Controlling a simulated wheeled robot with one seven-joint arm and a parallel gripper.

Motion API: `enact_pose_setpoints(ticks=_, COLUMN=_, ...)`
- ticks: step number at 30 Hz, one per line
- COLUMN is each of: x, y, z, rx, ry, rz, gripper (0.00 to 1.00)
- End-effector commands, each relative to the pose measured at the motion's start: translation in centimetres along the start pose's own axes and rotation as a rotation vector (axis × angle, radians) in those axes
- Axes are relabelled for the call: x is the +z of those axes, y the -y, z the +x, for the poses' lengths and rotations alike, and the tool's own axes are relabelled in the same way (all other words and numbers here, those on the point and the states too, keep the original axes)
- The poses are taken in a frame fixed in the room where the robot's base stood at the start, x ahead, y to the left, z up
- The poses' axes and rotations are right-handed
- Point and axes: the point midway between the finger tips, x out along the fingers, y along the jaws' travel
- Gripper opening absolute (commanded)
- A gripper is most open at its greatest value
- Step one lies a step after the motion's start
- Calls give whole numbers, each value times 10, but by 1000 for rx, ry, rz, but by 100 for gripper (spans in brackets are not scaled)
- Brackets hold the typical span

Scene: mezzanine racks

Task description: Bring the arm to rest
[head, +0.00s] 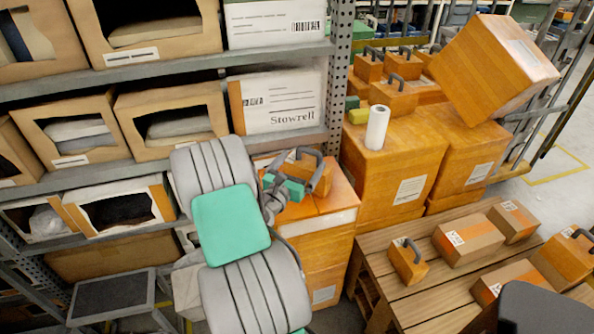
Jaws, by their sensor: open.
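My arm (232,225), grey ribbed links with a teal panel, reaches up in the lower middle of the head view, in front of the rack. My gripper (284,188) is at its far side, small and partly hidden by the arm. It is open, near an orange handled block (318,172) on top of an orange carton stack (322,222). A teal piece shows at the gripper; I cannot tell whether it is part of it. I cannot tell whether the gripper touches the block.
A metal rack (130,183) with open bins stands on the left. A white roll (377,127) stands on stacked cartons (397,175); a large carton (493,70) is tilted behind. A wooden pallet table (400,292) holds cartons and handled blocks. A grey step stool (112,298) is at lower left.

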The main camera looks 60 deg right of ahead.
Motion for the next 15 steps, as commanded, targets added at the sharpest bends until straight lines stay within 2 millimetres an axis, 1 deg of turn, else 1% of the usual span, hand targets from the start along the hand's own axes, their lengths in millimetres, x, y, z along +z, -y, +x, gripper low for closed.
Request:
enact_pose_setpoints(ticks=1, x=-1, y=-1, z=-12, rx=5, ry=1, rz=-1, gripper=100)
enact_pose_setpoints(ticks=3, x=-1, y=-2, z=-24, rx=4, ry=-1, rz=-1, gripper=100)
enact_pose_setpoints(ticks=6, x=0, y=-1, z=-34, rx=2, ry=0, rz=1, gripper=100)
enact_pose_setpoints(ticks=9, x=0, y=0, z=-37, rx=-1, ry=1, rz=1, gripper=100)
enact_pose_setpoints(ticks=15, x=0, y=1, z=-37, rx=-1, ry=1, rz=1, gripper=100)
